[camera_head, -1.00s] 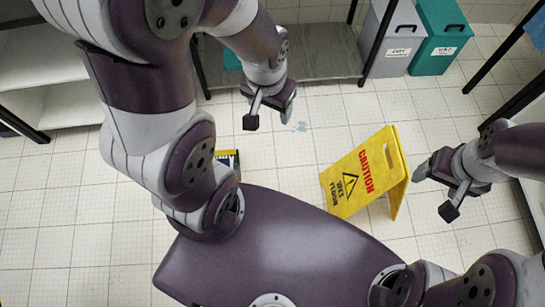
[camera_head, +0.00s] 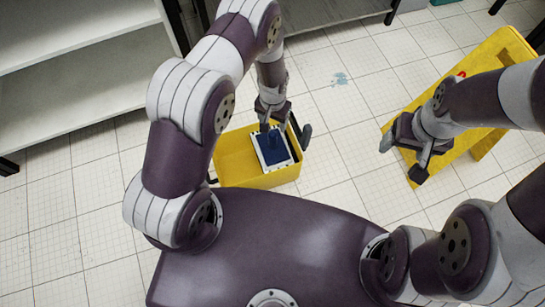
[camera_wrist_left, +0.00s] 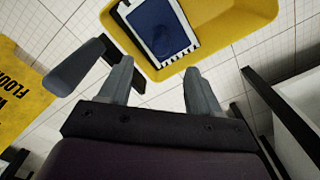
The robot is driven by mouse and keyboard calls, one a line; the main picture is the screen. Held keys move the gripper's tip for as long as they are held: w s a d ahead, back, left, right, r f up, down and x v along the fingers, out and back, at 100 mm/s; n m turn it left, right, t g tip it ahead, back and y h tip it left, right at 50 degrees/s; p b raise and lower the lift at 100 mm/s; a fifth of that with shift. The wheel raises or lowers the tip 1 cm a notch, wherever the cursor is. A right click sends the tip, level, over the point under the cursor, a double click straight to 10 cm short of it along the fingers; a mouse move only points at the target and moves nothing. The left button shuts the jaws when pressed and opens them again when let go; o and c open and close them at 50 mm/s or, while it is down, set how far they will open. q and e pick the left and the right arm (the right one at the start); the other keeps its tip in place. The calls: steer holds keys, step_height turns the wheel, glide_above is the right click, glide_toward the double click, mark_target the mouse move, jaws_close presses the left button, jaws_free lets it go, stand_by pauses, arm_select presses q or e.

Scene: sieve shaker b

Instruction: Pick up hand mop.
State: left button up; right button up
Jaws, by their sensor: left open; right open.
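A flat white-edged item with a blue middle, apparently the hand mop (camera_head: 272,150), lies in a yellow bin (camera_head: 231,160) on the floor. It also shows in the left wrist view (camera_wrist_left: 160,28), inside the yellow bin (camera_wrist_left: 228,22). My left gripper (camera_head: 286,130) is above the bin, near its far right side, and partly covers the item in the head view. In the left wrist view its two fingers (camera_wrist_left: 158,66) are spread and empty, apart from the item. My right gripper (camera_head: 402,157) is open and empty, to the right of the bin, over the yellow sign.
A yellow caution sign (camera_head: 490,68) stands on the tiled floor at the right. White shelves (camera_head: 80,70) with dark posts stand at the left. A low grey shelf (camera_head: 325,12) is at the back. Floor is clear between bin and sign.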

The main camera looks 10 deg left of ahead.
mark_target(273, 134)
arm_select(q)
step_height(273, 134, down, 8)
steer(key=b, duration=0.3)
steer(key=shift+f, duration=0.15)
step_height(273, 134, down, 5)
steer(key=b, duration=0.4)
steer(key=shift+f, duration=0.15)
jaws_close()
